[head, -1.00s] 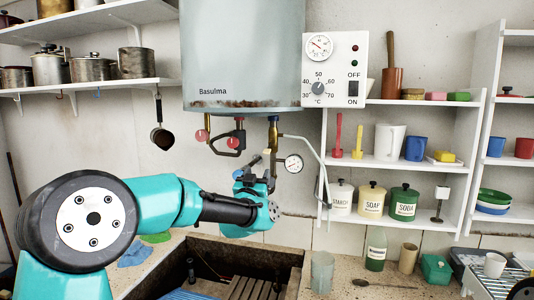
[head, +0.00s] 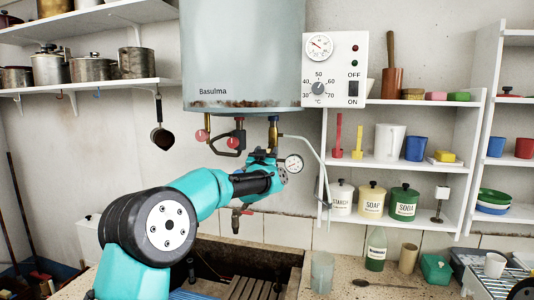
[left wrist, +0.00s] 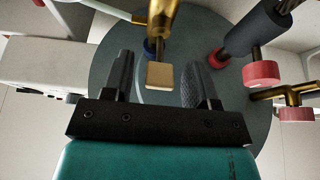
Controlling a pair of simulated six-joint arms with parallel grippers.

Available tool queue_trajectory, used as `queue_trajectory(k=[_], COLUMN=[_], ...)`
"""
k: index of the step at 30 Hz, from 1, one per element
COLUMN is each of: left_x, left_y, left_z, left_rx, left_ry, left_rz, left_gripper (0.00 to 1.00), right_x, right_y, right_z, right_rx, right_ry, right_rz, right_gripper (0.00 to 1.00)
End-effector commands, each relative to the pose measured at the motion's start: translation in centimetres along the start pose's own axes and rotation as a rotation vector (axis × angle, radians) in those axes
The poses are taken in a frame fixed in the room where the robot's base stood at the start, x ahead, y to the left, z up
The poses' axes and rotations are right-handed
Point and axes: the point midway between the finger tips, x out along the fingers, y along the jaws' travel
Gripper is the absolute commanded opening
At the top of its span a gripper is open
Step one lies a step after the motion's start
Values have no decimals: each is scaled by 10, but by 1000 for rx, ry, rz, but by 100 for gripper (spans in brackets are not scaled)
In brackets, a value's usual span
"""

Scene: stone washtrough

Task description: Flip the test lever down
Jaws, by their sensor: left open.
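A tan, block-ended lever (left wrist: 160,76), which looks like the test lever, hangs from a brass fitting (left wrist: 164,22) in the left wrist view. My left gripper (left wrist: 157,68) is open, with one dark finger on each side of the lever's end and visible gaps to both. In the head view my left gripper (head: 263,158) is up under the boiler (head: 240,60), at the brass pipe (head: 273,132) and just left of the pressure gauge (head: 294,164). There the gripper and wrist hide the lever. My right gripper is not in view.
Red-handled valves (head: 238,140) hang left of the brass pipe. A tap (head: 238,217) is below my wrist, above the stone trough (head: 215,247). A grey pipe (head: 318,165) runs down on the right, beside shelves (head: 400,165) with jars.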

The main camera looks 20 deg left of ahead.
Motion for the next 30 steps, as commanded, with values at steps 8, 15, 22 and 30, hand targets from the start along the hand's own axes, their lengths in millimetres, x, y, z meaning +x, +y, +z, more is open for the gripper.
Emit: queue_trajectory(k=[8,15,22,30], left_x=[8,7,7,7], left_y=[0,0,0,0], left_z=[0,0,0,0], left_rx=[0,0,0,0], left_ry=[0,0,0,0], left_rz=[0,0,0,0], left_gripper=[53,46,24,0], right_x=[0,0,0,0], right_y=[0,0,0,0], right_z=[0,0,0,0], right_rx=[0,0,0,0], right_ry=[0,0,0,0], right_rz=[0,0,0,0], right_gripper=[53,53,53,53])
